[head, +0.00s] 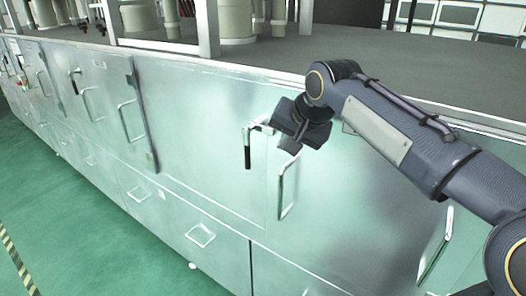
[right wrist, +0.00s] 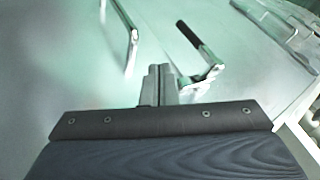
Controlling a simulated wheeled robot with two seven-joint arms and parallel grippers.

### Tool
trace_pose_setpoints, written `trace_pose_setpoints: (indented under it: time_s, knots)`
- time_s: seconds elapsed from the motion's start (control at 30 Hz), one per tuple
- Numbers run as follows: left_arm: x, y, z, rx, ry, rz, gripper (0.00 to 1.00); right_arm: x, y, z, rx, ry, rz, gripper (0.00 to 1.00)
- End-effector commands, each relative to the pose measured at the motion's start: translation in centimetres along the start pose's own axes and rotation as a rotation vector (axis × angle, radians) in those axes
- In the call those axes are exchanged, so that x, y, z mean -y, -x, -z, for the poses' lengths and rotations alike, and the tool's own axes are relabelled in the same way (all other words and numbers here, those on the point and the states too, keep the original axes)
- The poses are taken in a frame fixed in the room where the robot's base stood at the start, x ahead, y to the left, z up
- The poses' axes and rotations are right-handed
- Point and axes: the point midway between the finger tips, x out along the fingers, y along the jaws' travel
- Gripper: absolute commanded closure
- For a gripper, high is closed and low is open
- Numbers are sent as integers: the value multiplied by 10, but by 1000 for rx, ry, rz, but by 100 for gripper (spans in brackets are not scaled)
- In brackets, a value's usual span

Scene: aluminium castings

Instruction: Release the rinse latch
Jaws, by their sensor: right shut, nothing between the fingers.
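A latch with a black grip (head: 247,150) and a metallic arm sits on the pale metal cabinet front in the head view. Its grip hangs down, and no label is readable. The latch also shows in the right wrist view (right wrist: 188,36), right of the fingers. My right gripper (head: 288,144) is just right of the latch's pivot end in the head view. Its fingers are together and empty in the right wrist view (right wrist: 160,70), with a visible gap to the latch. My left gripper is not in view.
A bar handle (head: 288,188) stands out from the panel just below my right gripper; it also shows in the right wrist view (right wrist: 131,45). Another black-gripped latch (head: 74,81) and more handles are farther left. The green floor (head: 80,215) in front is clear.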

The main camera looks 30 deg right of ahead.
Motion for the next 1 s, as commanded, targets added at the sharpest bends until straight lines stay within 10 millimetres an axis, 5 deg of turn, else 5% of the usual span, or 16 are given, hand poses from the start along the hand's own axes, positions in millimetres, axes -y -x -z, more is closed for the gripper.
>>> trace_pose_setpoints:
  time_s: [0.53,0.73,1.0]
  knots:
    - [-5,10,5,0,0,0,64,0,-98,-1,5,1,-4,100]
    - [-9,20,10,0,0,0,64,26,-111,0,3,4,-1,100]
    - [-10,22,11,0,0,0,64,36,-117,0,0,2,0,100]
